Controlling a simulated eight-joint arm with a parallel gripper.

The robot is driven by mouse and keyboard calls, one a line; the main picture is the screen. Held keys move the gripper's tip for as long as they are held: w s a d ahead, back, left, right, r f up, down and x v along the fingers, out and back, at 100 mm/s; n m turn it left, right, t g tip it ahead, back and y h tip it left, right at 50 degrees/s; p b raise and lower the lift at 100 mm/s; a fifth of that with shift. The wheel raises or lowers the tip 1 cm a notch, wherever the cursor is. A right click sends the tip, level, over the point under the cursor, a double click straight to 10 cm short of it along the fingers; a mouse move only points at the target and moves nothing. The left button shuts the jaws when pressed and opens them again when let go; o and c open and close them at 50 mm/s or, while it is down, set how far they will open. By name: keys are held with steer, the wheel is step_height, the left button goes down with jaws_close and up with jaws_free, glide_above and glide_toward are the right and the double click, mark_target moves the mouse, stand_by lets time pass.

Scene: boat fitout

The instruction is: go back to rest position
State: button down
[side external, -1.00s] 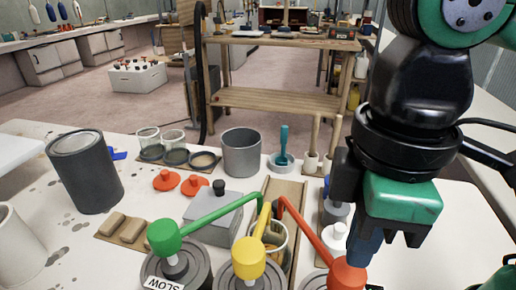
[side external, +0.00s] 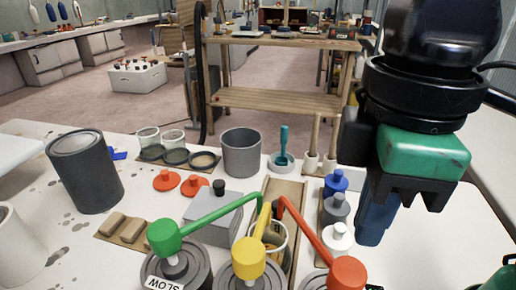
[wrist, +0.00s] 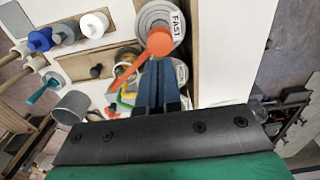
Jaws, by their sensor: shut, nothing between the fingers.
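My gripper (side external: 376,222) hangs at the right of the side view, above the white worktop and to the right of the small bottles. Its blue fingers are together with nothing between them. In the wrist view the shut fingers (wrist: 158,85) point towards the orange lever (wrist: 160,42) and the round winch-like base marked FAST. The orange lever's knob (side external: 347,273) also shows in the side view, lower left of my fingers and apart from them in the picture.
Green (side external: 164,237) and yellow (side external: 248,257) levers stand left of the orange one. Blue (side external: 336,181), grey (side external: 336,207) and white (side external: 338,236) bottles stand in a row. A grey pot (side external: 241,152) and a dark can (side external: 85,172) stand farther left.

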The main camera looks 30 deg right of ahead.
steer(key=shift+r, duration=0.1)
steer(key=w+d+f+m+t, duration=0.3)
steer(key=w+d+f+m, duration=0.1)
steer(key=d, duration=0.4)
steer(key=w+d+f+m+t, duration=0.4)
steer(key=w+d+f+m, duration=0.1)
steer(key=w+d+f, duration=0.2)
steer(key=shift+w+d, duration=0.65)
steer(key=shift+d, duration=0.05)
